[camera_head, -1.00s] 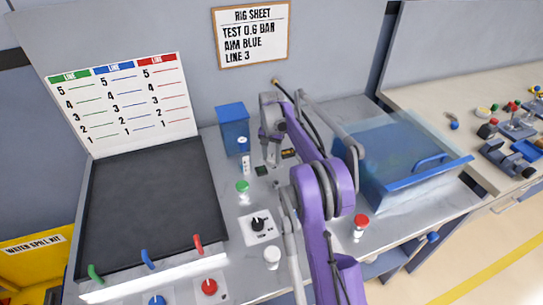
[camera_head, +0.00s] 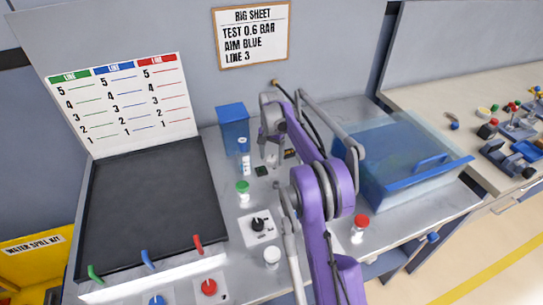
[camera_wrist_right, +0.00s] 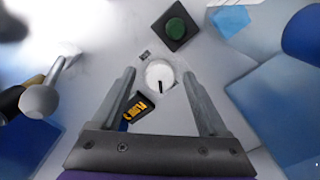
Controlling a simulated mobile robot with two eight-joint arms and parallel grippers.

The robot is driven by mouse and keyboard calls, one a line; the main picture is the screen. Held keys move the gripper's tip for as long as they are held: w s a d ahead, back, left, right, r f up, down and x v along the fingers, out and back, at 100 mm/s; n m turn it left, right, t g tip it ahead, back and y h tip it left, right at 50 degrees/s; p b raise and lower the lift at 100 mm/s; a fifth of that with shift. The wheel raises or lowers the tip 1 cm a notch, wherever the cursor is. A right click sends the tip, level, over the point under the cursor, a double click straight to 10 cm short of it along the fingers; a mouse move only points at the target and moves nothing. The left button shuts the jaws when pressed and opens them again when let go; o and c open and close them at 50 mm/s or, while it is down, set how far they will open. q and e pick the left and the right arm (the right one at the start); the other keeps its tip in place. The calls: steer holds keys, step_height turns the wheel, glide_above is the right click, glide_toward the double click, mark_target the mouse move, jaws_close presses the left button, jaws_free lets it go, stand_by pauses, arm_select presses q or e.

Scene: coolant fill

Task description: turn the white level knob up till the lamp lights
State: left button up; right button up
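The white level knob (camera_wrist_right: 160,75), round with a black mark, shows in the right wrist view. It lies between the fingertips of my right gripper (camera_wrist_right: 160,80), which is open with a gap on each side. The mark points toward the bottom of that view. The lamp (camera_wrist_right: 176,29) is a dark green dome on a black square beyond the knob and looks unlit. My left gripper is not in view.
A small display with yellow marks (camera_wrist_right: 138,107) sits beside the knob. A blue clear-sided tank (camera_head: 425,180) is right.

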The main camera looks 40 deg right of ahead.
mark_target(272, 159)
steer(key=shift+r, duration=0.1)
step_height(272, 159, up, 11)
steer(key=shift+p, duration=0.35)
steer(key=shift+s+f, duration=0.1)
steer(key=shift+f, duration=0.2)
stand_by(0.4)
